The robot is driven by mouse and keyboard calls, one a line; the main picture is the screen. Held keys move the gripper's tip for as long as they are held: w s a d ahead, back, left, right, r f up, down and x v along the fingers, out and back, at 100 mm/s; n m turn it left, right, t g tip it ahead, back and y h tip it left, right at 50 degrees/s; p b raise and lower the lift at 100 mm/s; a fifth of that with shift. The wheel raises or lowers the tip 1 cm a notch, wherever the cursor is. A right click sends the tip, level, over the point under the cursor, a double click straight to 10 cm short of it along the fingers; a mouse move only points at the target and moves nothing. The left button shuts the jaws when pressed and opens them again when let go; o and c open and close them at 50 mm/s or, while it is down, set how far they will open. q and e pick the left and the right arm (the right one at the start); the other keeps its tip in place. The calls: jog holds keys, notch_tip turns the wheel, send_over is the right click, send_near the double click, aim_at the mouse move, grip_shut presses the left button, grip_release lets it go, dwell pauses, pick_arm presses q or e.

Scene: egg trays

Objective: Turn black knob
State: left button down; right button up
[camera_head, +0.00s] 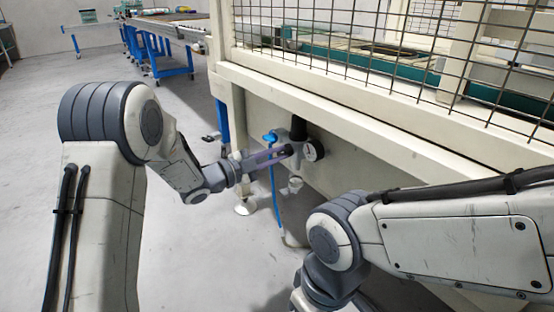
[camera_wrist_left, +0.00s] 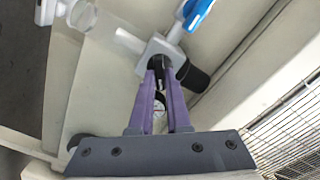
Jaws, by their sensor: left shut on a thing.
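A small black knob (camera_wrist_left: 157,62) sits on the front of a grey-white air regulator (camera_wrist_left: 163,46). My left gripper (camera_wrist_left: 161,72) has its two purple fingers shut on this knob at their tips. In the head view, the left gripper (camera_head: 286,153) reaches the regulator from the left, and the fingertips partly hide the knob. A larger black cylinder (camera_head: 298,129) stands on the regulator, and it also shows beside the fingers in the wrist view (camera_wrist_left: 194,77). My right gripper is out of view; only its arm shows at lower right.
A round pressure gauge (camera_head: 313,150) is just right of the fingertips. A blue fitting (camera_head: 270,137) and blue hose (camera_head: 275,190) are on the left. The cream machine frame (camera_head: 350,125) with wire mesh rises above and behind. Open floor (camera_head: 200,265) lies below left.

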pick_arm(q)
jog(key=shift+m+b, duration=0.8)
jog(key=shift+m, duration=0.5)
jog(key=c, duration=0.9)
grip_release()
jog(key=shift+a, duration=0.1)
jog(key=shift+s+a, duration=0.25)
jog(key=shift+a, duration=0.05)
jog(key=p+v, duration=0.4)
jog(key=v, duration=0.5)
jog(key=shift+s+a, duration=0.15)
jog(key=shift+a, duration=0.05)
